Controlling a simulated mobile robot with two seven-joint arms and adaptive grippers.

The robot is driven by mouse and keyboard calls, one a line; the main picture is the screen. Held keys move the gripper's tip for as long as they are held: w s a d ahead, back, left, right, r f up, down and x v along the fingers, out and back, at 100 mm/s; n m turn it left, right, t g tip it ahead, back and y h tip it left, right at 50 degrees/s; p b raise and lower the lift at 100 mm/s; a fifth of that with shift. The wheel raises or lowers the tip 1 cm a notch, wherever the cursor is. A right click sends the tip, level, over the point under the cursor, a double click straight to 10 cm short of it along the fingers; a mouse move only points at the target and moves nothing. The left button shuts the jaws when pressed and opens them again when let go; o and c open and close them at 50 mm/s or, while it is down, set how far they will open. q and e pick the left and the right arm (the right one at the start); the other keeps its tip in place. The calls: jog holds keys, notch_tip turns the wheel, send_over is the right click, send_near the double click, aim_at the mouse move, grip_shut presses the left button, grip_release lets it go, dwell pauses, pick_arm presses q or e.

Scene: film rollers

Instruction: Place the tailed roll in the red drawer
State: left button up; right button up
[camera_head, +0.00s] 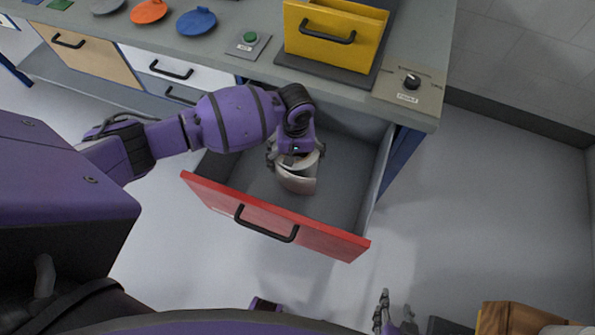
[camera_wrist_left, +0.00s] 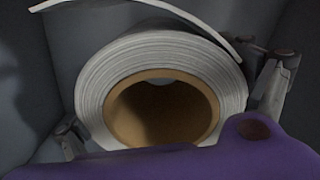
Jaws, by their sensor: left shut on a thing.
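The tailed roll (camera_head: 297,182) is a pale roll with a brown core, and its loose tail shows along the top in the left wrist view (camera_wrist_left: 95,88). My left gripper (camera_head: 294,157) is shut on the roll, with a finger on either side of it. In the head view the roll is inside the outline of the open red drawer (camera_head: 270,215). I cannot tell whether it touches the drawer floor. My right gripper (camera_head: 391,313) is partly in view at the bottom edge, away from the drawer; its opening is unclear.
The drawer's grey interior has bare floor right of the roll. A brown object (camera_head: 525,317) is at the lower right.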

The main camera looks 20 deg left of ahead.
pick_arm(q)
notch_tip(320, 180, down, 6)
jog(key=shift+f+b, duration=0.2)
jog(key=shift+b, duration=0.4)
jog(key=shift+f, duration=0.2)
jog(key=shift+w, duration=0.1)
pick_arm(e)
jog(key=shift+s+f, duration=0.5)
jog(key=shift+f, duration=0.25)
pick_arm(q)
jog(key=shift+f, duration=0.1)
jog(key=o, duration=1.8)
jog(key=shift+c, duration=0.2)
